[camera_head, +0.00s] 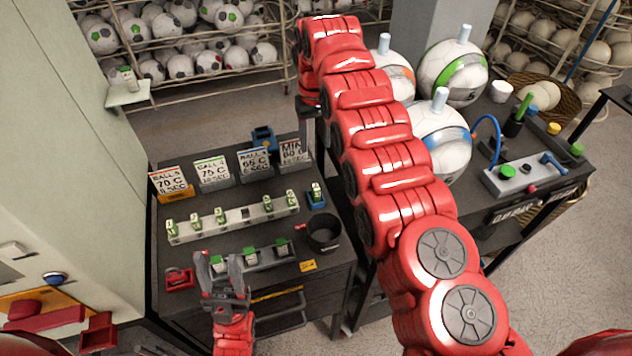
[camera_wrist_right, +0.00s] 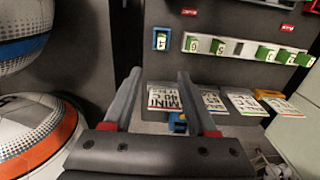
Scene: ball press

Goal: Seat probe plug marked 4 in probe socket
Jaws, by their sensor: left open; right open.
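A white rack (camera_head: 233,217) on the dark bench holds several green-and-white plugs, with one empty slot between the third and fourth from the left. One similar plug (camera_head: 316,187) stands upright in a small blue block (camera_head: 317,201) right of the rack; its mark looks like 4 but is small. Both also show in the right wrist view, the plug (camera_wrist_right: 161,40) apart from the rack (camera_wrist_right: 239,48). My left gripper (camera_head: 219,262) is open above the left end of a grey front rack (camera_head: 267,262).
Sign cards (camera_head: 213,172) stand behind the white rack. A black cup (camera_head: 323,232) and a yellow tag (camera_head: 308,265) lie right of the front rack. Large balls (camera_head: 442,140) stand on the right bench, behind my right arm. A tall cabinet (camera_head: 60,130) borders the left.

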